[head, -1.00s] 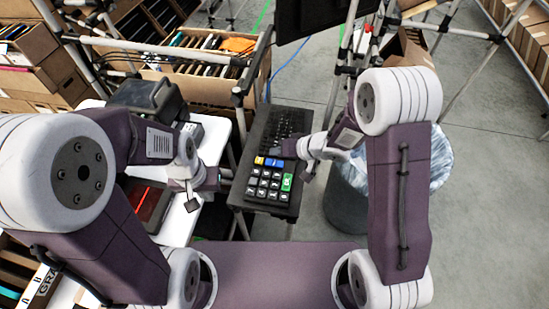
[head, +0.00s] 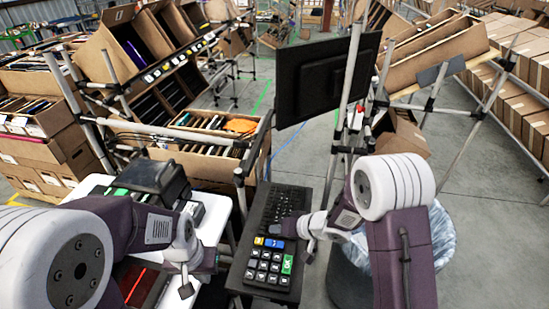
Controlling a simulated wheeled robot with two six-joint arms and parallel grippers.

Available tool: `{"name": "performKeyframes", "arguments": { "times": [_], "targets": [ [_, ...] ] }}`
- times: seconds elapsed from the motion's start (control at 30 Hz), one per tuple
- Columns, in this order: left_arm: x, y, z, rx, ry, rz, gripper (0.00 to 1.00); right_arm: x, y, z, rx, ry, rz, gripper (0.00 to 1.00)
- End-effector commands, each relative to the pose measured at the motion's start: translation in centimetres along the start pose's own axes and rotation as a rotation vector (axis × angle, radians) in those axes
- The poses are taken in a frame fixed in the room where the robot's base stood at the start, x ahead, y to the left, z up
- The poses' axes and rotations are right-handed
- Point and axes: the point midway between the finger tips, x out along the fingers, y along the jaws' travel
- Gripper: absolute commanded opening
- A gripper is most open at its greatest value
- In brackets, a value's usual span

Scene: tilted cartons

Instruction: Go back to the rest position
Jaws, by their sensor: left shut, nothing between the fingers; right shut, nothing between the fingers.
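My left gripper (head: 186,288) is shut and empty, above the right edge of the white table at the lower left. My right gripper (head: 309,254) is shut and empty, just to the right of the large-key keypad. Both arms are bent, with the grippers in front of my body. Whether the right fingertips touch anything cannot be told.
A black keyboard (head: 284,203) and keypad (head: 268,262) lie between the grippers. A black device (head: 150,178) stands on the white table (head: 84,188). A monitor (head: 325,80) hangs behind. A lined bin (head: 440,235) is at right. Grey floor (head: 490,230) is clear farther right.

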Motion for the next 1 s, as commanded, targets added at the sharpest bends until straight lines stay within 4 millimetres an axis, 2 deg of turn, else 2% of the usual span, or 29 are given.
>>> {"name": "performKeyframes", "arguments": {
  "times": [0.07,0.17,0.23,0.27,0.3,0.33,0.37,0.4,0.43,0.47,0.5,0.6,0.7,0.8,1.0],
  "targets": [
    [0.0,0.0,0.0,0.0,0.0,0.0,0.0,-0.1,0.1,-0.2,0.001,0.004,0.001,0.0],
    [0.0,0.0,0.0,0.0,0.0,0.0,0.0,-1.6,-0.5,-2.5,-0.02,0.06,0.002,0.0],
    [0.0,0.0,0.0,0.0,0.0,0.0,0.0,-4.4,-1.0,-5.5,-0.011,0.152,0.021,0.0],
    [0.0,0.0,0.0,0.0,0.0,0.0,0.0,-6.0,-0.6,-6.9,0.02,0.203,0.062,0.0],
    [0.0,0.0,0.0,0.0,0.0,0.0,0.0,-8.5,0.9,-8.0,0.057,0.258,0.155,0.0],
    [0.0,0.0,0.0,0.0,0.0,0.0,0.0,-10.4,2.5,-8.2,0.082,0.283,0.24,0.0],
    [0.0,0.0,0.0,0.0,0.0,0.0,0.0,-12.2,4.0,-7.7,0.107,0.29,0.327,0.0],
    [0.0,0.0,0.0,0.0,0.0,0.0,0.0,-14.5,5.9,-6.2,0.143,0.267,0.437,0.0],
    [0.0,0.0,0.0,0.0,0.0,0.0,0.0,-15.9,7.0,-4.6,0.169,0.229,0.509,0.0],
    [0.0,0.0,0.0,0.0,0.0,0.0,0.0,-17.0,7.9,-2.5,0.194,0.175,0.566,0.0],
    [0.0,0.0,0.0,0.0,0.0,0.0,0.0,-18.1,8.5,0.4,0.222,0.086,0.619,0.0],
    [0.0,0.0,0.0,0.0,0.0,0.0,0.0,-19.1,8.2,7.0,0.254,-0.15,0.655,0.0],
    [0.0,0.0,0.0,0.0,0.0,0.0,0.0,-19.6,7.1,11.1,0.236,-0.331,0.628,0.0],
    [0.0,0.0,0.0,0.0,0.0,0.0,0.0,-19.9,6.7,12.2,0.171,-0.406,0.606,0.0],
    [0.0,0.0,0.0,0.0,0.0,0.0,0.0,-19.9,6.8,12.2,0.15,-0.412,0.603,0.0]
  ]
}}
